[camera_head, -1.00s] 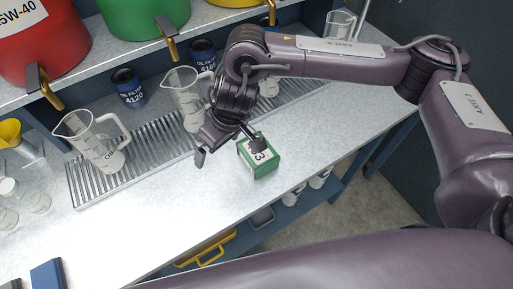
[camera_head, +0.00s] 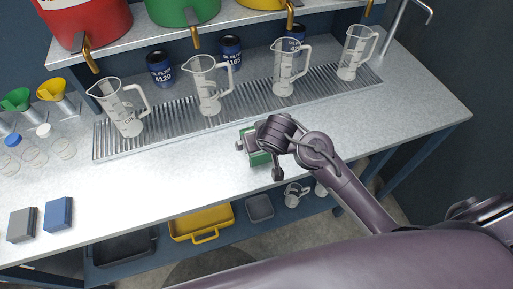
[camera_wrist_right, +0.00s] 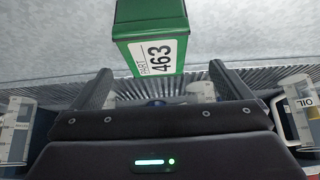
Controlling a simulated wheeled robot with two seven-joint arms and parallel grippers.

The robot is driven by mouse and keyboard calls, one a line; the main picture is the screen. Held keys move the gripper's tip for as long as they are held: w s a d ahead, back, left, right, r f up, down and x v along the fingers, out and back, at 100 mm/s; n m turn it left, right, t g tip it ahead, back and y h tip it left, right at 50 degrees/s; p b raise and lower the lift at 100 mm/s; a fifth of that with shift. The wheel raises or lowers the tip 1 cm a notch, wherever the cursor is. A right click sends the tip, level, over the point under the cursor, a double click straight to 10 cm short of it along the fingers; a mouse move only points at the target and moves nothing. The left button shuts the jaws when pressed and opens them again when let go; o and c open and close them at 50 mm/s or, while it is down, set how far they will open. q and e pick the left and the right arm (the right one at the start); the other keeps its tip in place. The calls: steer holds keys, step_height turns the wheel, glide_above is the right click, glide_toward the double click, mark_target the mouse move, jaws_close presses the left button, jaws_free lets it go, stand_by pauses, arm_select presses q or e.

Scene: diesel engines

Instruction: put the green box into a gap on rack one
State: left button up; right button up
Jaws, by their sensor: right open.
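The green box (camera_head: 257,159) sits on the grey bench top, in front of the slatted drain strip, partly hidden by my right gripper. In the right wrist view the green box (camera_wrist_right: 152,32) shows a white label reading "PART 463". My right gripper (camera_head: 260,158) is over the box, with one finger on each side of it in the head view. In the right wrist view my right gripper (camera_wrist_right: 160,72) is open, and the box lies ahead of and between its fingertips. I cannot tell whether they touch it. My left gripper and any rack marked one are not in view.
Several clear jugs (camera_head: 208,92) stand on the drain strip (camera_head: 165,133), behind the box. Blue filters (camera_head: 160,68) stand behind them. A blue box (camera_head: 58,214) and a grey box (camera_head: 22,224) are at front left. The bench between is clear. Trays sit below.

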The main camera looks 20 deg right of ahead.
steer(key=x, duration=0.7)
steer(key=shift+w+d+p, duration=0.25)
steer(key=shift+d+p, duration=0.1)
steer(key=shift+d, duration=0.05)
steer(key=shift+w+f, duration=0.2)
steer(key=shift+f, duration=0.15)
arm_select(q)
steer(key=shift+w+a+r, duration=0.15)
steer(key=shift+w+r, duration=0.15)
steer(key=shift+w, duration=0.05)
arm_select(e)
steer(key=shift+a, duration=0.1)
steer(key=shift+c, duration=0.2)
steer(key=c, duration=1.5)
steer(key=shift+r, duration=0.1)
